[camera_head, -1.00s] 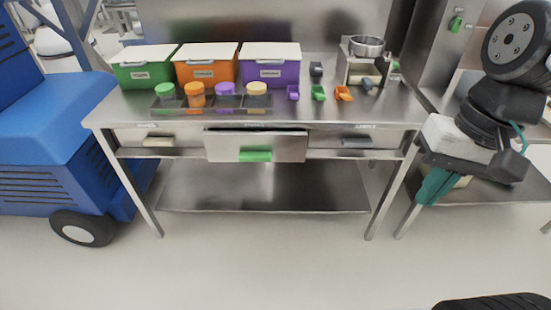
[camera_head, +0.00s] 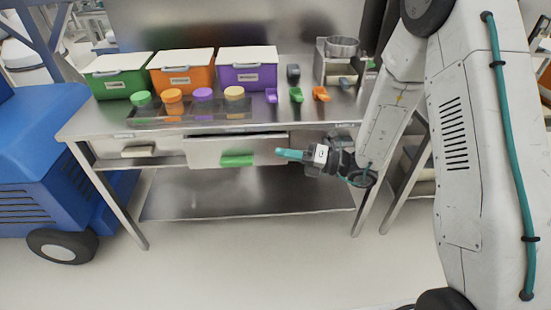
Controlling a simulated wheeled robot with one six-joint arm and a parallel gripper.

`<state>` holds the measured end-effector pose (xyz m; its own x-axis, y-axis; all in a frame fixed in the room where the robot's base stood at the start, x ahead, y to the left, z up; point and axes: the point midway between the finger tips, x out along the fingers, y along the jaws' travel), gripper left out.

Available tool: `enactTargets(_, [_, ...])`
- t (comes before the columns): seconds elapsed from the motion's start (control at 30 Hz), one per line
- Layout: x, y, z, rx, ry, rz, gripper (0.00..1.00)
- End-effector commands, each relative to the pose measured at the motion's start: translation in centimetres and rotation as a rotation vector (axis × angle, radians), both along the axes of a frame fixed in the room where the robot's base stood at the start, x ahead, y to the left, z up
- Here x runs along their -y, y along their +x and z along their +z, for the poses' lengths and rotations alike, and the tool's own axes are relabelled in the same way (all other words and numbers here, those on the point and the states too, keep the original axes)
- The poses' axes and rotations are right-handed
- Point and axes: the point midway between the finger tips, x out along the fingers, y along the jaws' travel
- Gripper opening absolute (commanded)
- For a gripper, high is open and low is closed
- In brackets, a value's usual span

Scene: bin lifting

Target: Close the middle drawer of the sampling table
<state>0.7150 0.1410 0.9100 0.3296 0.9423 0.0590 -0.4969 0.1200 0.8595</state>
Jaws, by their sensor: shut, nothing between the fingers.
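The sampling table (camera_head: 75,128) is a steel table with a row of drawers under its top. Its middle drawer (camera_head: 205,150) sticks out towards me, with a green handle (camera_head: 237,160) on its front. The left drawer's pale handle (camera_head: 138,151) and part of the right drawer (camera_head: 340,136) show farther back, under the top. My gripper (camera_head: 281,153) has teal fingers, is shut and empty, and points left. Its tips are at the right end of the middle drawer's front. I cannot tell whether they touch it.
On the table top stand a green bin (camera_head: 110,88), an orange bin (camera_head: 180,82) and a purple bin (camera_head: 245,76), several lidded jars in a rack (camera_head: 150,117), small scoops and a steel stand (camera_head: 320,68). A blue vehicle (camera_head: 30,170) stands at left. Floor in front is clear.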

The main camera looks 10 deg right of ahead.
Motion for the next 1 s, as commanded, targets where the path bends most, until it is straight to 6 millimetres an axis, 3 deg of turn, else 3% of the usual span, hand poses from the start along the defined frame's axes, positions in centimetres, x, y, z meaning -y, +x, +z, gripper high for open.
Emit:
enactTargets(0.03, [0.7, 1.0, -3.0, -0.101, 0.042, -0.075, 0.00])
enactTargets(0.2, [3.3, 3.4, -10.1, -0.340, 0.164, -0.297, 0.00])
enactTargets(0.37, [5.0, 3.9, -14.2, -0.453, 0.227, -0.419, 0.00])
enactTargets(0.57, [4.9, 4.7, -15.4, -0.485, 0.247, -0.457, 0.00])
enactTargets(1.0, [-1.1, 11.1, -15.3, -0.482, 0.246, -0.452, 0.00])
